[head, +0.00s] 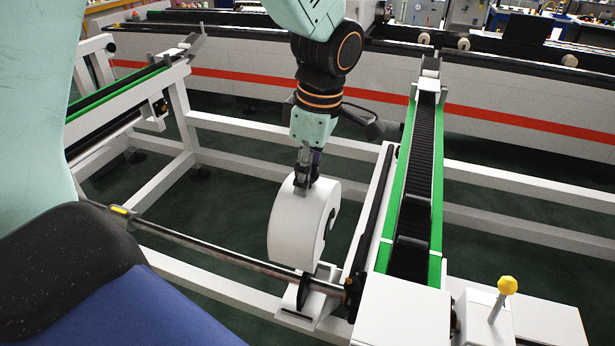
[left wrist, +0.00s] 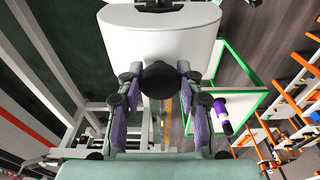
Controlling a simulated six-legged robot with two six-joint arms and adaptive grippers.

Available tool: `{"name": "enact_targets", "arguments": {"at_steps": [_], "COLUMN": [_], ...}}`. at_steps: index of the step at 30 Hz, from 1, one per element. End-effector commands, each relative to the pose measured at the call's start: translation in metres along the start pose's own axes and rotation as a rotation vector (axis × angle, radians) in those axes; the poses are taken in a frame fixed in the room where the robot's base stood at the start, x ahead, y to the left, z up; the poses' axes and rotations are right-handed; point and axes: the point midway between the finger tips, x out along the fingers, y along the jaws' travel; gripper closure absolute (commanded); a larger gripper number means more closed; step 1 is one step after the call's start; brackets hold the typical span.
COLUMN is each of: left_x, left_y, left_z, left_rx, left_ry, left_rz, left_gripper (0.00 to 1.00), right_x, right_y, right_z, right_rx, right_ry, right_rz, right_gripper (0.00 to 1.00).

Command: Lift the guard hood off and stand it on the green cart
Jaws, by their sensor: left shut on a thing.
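The guard hood (head: 298,228) is a white curved shell with an open notch on its right side in the head view. My left gripper (head: 307,178) comes down from above and is shut on the top of the hood. In the left wrist view the hood (left wrist: 130,42) fills the top, and a dark round knob (left wrist: 162,80) sits between the purple-padded fingers. The hood is upright above the shaft (head: 230,258); I cannot tell whether it touches the parts below. A green-edged frame (left wrist: 228,47) at the right of the wrist view may be the green cart. My right gripper is not in view.
A green-edged conveyor (head: 438,190) runs close to the right of the hood. A yellow-knobbed lever (head: 507,286) stands on a white box at lower right. White frame rails (head: 235,127) cross behind. An orange rack (left wrist: 300,80) stands at the wrist view's right.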

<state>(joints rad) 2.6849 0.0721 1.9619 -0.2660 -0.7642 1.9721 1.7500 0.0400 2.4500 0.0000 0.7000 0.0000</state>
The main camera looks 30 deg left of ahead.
Motion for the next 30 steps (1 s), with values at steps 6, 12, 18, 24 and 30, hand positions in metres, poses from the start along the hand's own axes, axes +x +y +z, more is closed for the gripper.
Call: {"name": "enact_targets", "arguments": {"at_steps": [6,12,18,24,30], "left_x": [-0.010,-0.018,-0.020,-0.020,-0.017], "left_y": [0.001,0.001,0.000,0.000,0.000], "left_z": [-0.001,-0.002,-0.003,-0.003,-0.002], "left_rx": [-0.001,0.000,0.000,0.000,0.000], "left_ry": [0.000,0.000,0.000,0.000,0.000], "left_rz": [0.003,0.003,0.001,0.001,0.001], "left_gripper": [1.00,1.00,1.00,1.00,1.00], "right_x": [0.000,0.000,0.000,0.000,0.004], "right_y": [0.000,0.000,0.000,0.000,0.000], "right_z": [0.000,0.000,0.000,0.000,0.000], "right_rx": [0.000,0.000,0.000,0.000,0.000], "right_ry": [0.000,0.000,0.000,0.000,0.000], "right_rz": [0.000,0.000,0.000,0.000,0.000], "right_gripper": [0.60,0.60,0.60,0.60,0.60]}}
